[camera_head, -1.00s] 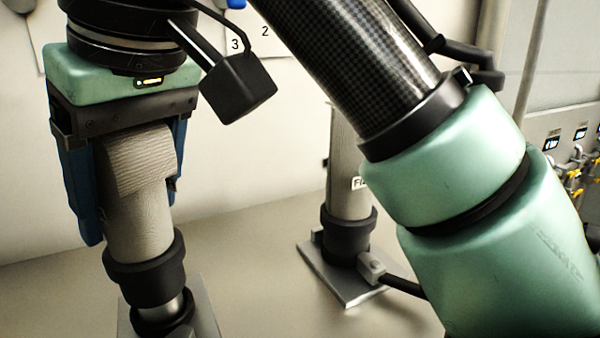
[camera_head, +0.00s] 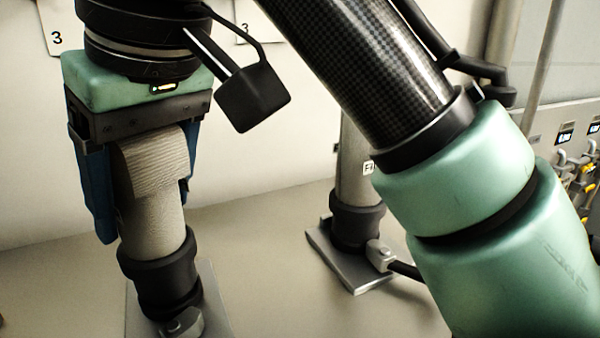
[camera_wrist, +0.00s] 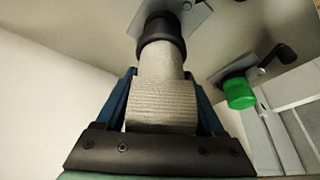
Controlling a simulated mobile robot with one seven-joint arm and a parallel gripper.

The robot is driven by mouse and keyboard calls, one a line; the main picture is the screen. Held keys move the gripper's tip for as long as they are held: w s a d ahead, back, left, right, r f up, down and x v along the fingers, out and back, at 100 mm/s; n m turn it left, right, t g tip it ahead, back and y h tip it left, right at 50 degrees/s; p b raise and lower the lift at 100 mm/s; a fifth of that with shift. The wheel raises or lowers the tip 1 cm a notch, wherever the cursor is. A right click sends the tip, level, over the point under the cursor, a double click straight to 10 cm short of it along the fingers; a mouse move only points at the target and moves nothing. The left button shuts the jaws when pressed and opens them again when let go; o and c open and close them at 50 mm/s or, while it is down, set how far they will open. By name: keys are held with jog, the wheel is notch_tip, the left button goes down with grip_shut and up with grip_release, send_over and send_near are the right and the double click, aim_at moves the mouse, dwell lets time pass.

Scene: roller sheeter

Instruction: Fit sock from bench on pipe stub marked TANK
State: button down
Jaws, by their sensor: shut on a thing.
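The sock (camera_head: 152,215) is a grey ribbed fabric tube with a folded upper part and a black cuff (camera_head: 158,262) at its lower end. My gripper (camera_head: 148,208) points down and is shut on the sock, with a blue finger on each side. The cuff sits down at the pipe stub on a grey base plate (camera_head: 212,300); no bare pipe shows between them in the head view. The wrist view shows the sock (camera_wrist: 162,92) between the fingers and the cuff (camera_wrist: 160,35) against the plate. The stub itself is hidden, and no TANK mark is readable.
A second grey tube (camera_head: 355,165) with a black cuff and a partly hidden label stands on its own plate, behind my forearm. A green cap (camera_wrist: 240,92) shows in the wrist view. A panel with yellow fittings (camera_head: 580,185) is at the right. A wall stands behind.

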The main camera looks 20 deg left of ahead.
jog(key=shift+f, duration=0.35)
dwell(0.4)
grip_release()
jog(key=v, duration=1.3)
jog(key=shift+b, duration=0.45)
jog(key=shift+a, duration=0.1)
